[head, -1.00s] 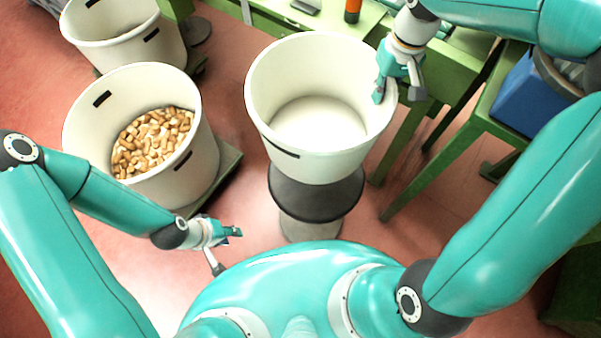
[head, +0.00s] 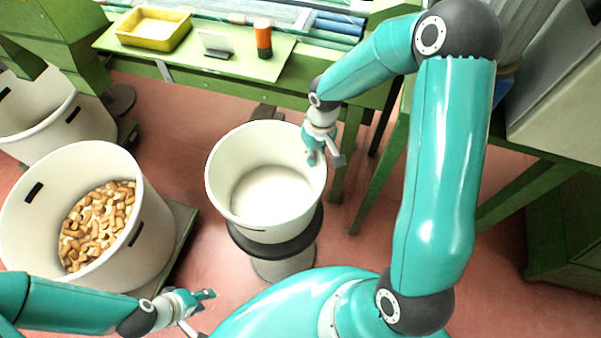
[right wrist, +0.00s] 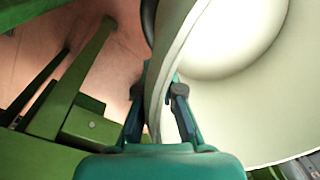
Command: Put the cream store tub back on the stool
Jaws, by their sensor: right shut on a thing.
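The cream store tub (head: 240,205) is upright and empty in the middle of the head view. It sits over the dark round seat of the stool (head: 300,243), which shows below and to the right of it. I cannot tell whether the tub's base touches the seat. My right gripper (head: 318,158) is shut on the tub's right rim. In the right wrist view the tub wall (right wrist: 230,110) passes between the fingers of this gripper (right wrist: 160,95). My left gripper (head: 198,312) is open and empty, low and left of the stool.
A large cream tub of corks (head: 150,240) stands on a green platform at the left, with another cream tub (head: 75,130) behind it. A green table (head: 190,62) at the back holds a yellow tray (head: 153,30) and an orange-black cylinder (head: 263,40). Red floor lies between.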

